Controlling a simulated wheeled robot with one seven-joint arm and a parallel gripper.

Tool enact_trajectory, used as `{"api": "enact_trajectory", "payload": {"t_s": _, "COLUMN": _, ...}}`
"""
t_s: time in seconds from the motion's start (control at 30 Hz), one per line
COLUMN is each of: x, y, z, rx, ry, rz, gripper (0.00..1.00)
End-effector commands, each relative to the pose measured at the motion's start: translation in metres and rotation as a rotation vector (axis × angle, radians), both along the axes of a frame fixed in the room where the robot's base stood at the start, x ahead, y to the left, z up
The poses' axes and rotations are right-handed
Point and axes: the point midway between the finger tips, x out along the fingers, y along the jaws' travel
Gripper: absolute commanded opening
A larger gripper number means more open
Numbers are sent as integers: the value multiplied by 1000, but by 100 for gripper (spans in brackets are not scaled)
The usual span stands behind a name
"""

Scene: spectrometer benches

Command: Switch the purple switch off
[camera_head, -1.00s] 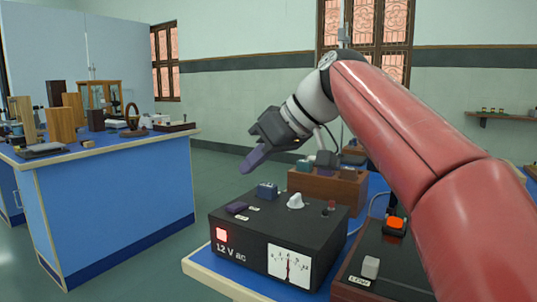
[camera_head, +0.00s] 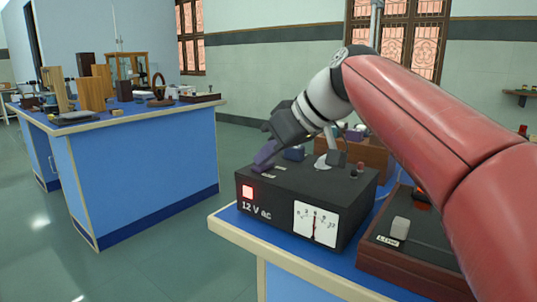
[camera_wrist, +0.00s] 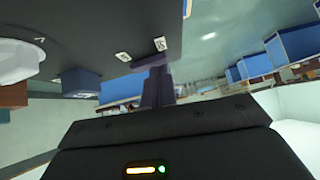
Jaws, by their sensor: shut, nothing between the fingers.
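The purple switch sits on the left of the top of a black power box (camera_head: 295,205) marked "12 V ac". In the head view my fingertips (camera_head: 262,160) cover it. In the wrist view a purple piece (camera_wrist: 152,61), apparently the switch, shows at the tip of my fingers between two small white labels. My gripper (camera_wrist: 156,90) is shut and empty, its tips at or right by the switch. I cannot tell whether they touch, nor which way the switch is tilted. The box's red square lamp (camera_head: 248,192) looks bright.
A blue switch (camera_head: 294,153) and a white knob (camera_head: 321,161) stand right of my fingers on the box top. A dial meter (camera_head: 315,225) is on its front. A wooden unit with a white switch (camera_head: 400,227) is at right. Another blue bench (camera_head: 140,170) stands left.

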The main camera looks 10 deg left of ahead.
Motion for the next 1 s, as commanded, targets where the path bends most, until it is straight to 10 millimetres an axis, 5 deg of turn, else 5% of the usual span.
{"api": "enact_trajectory", "payload": {"t_s": 1.0, "x": 15, "y": -6, "z": 0, "rx": -7, "ry": 0, "rz": -1, "gripper": 0}}
